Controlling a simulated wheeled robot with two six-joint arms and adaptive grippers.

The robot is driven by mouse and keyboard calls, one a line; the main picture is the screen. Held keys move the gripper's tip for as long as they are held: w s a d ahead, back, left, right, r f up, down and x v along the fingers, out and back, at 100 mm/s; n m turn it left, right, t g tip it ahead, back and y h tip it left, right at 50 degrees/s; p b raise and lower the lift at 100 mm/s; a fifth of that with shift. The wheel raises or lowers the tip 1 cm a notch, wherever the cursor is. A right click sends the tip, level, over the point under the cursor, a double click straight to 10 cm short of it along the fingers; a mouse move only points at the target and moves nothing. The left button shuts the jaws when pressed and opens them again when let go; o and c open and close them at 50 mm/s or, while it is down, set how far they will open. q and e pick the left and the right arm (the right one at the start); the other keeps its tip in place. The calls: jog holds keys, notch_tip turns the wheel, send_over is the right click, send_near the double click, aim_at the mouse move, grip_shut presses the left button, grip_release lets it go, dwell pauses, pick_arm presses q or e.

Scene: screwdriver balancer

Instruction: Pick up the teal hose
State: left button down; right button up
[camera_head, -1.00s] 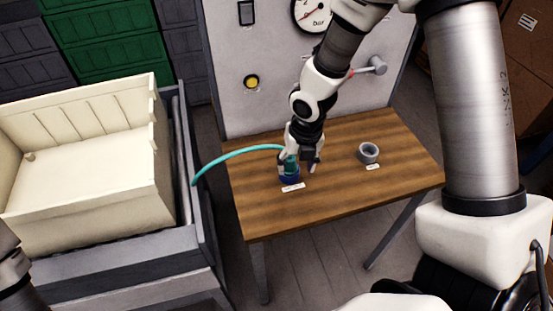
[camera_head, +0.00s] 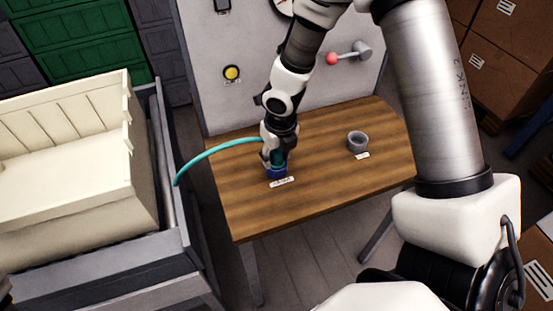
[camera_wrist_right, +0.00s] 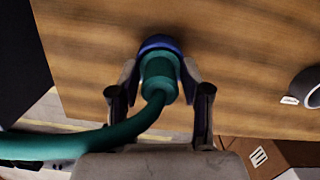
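The teal hose (camera_head: 215,151) arches from the left over the table's left edge to a blue ring-shaped base (camera_head: 277,174) on the wooden table, behind a small white label. My right gripper (camera_head: 278,163) points down over that hose end. In the right wrist view, the hose end (camera_wrist_right: 158,75) stands in the blue ring (camera_wrist_right: 158,44), between the two fingertips of my right gripper (camera_wrist_right: 160,72). The fingertips are very close to its sides; whether they press on it I cannot tell. My left gripper is out of view.
A grey ring-like cup (camera_head: 357,142) stands on the table (camera_head: 330,175) to the right. A grey panel (camera_head: 230,105) with a yellow button (camera_head: 232,73) and a red-knobbed lever (camera_head: 345,55) stands behind. A cream crate (camera_head: 70,165) is at left, cardboard boxes (camera_head: 510,60) at right.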

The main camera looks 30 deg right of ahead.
grip_shut()
jog(key=shift+w+r+p, duration=0.1)
jog(key=shift+r+p, duration=0.3)
jog(key=shift+r, duration=0.1)
notch_tip(320, 180, up, 3)
jog(key=shift+f+p, duration=0.2)
jog(key=shift+p, duration=0.6)
jog(key=s+a+r+p, duration=0.1)
jog(key=s+a+p, duration=0.8)
jog(key=s+p, duration=0.4)
jog(key=shift+s+r+p, duration=0.15)
jog(key=shift+s+p, duration=0.1)
jog(key=shift+p, duration=0.05)
